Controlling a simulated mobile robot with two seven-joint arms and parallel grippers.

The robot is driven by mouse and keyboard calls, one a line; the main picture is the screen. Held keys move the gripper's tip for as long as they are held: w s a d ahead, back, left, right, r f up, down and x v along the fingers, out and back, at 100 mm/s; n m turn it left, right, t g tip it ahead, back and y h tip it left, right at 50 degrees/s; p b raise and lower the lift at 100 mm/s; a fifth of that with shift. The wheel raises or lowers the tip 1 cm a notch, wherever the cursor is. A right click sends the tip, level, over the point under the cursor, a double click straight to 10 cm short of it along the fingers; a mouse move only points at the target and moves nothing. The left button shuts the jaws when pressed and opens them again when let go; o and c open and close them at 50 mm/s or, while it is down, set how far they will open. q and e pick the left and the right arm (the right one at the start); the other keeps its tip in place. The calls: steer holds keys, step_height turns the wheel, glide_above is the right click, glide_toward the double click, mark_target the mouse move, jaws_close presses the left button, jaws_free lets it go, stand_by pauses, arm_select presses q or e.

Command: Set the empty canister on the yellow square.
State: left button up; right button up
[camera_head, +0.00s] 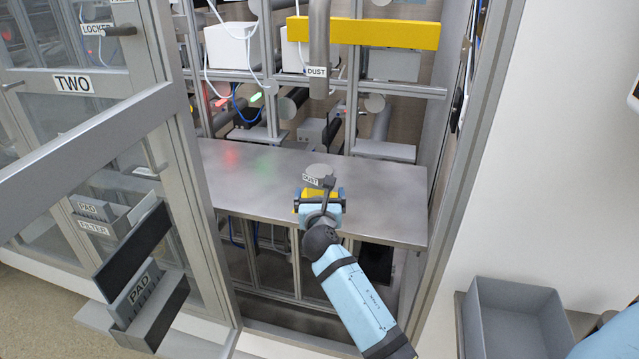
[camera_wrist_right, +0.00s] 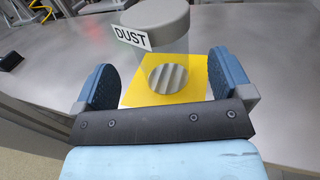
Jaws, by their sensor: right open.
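The yellow square also shows in the head view (camera_head: 308,193), partly hidden by my gripper. My right gripper (camera_wrist_right: 163,76) is open, its blue-padded fingers to either side of the canister's lower front, with visible gaps. In the head view my right gripper (camera_head: 319,200) covers the canister's base. My left gripper is out of view.
The metal work surface (camera_head: 255,185) is clear on the left. A vertical pipe labelled DUST (camera_head: 319,45) hangs above it, in front of a yellow beam (camera_head: 380,33). An open door labelled TWO (camera_head: 95,100) stands at left. A grey bin (camera_head: 490,310) sits at lower right.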

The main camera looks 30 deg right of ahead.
steer(key=s+a+f+m+g+y, duration=0.1)
steer(key=s+a+f+m+y, duration=0.3)
steer(key=s+a+m, duration=0.3)
steer(key=s+a+f+m+g+y, duration=0.1)
steer(key=s+a+f+m+y, duration=0.4)
steer(key=s, duration=0.8)
steer(key=s+a+f+m+g+y, duration=0.1)
steer(key=s+a+f+m+y, duration=0.3)
steer(key=s+a+m, duration=0.6)
step_height(320, 180, down, 3)
steer(key=s+m, duration=0.1)
steer(key=m, duration=0.3)
steer(key=shift+a+r+m+y, duration=0.2)
steer(key=shift+m+y, duration=0.1)
steer(key=shift+y, duration=0.1)
steer(key=shift+s+p, duration=0.1)
steer(key=shift+p, duration=0.2)
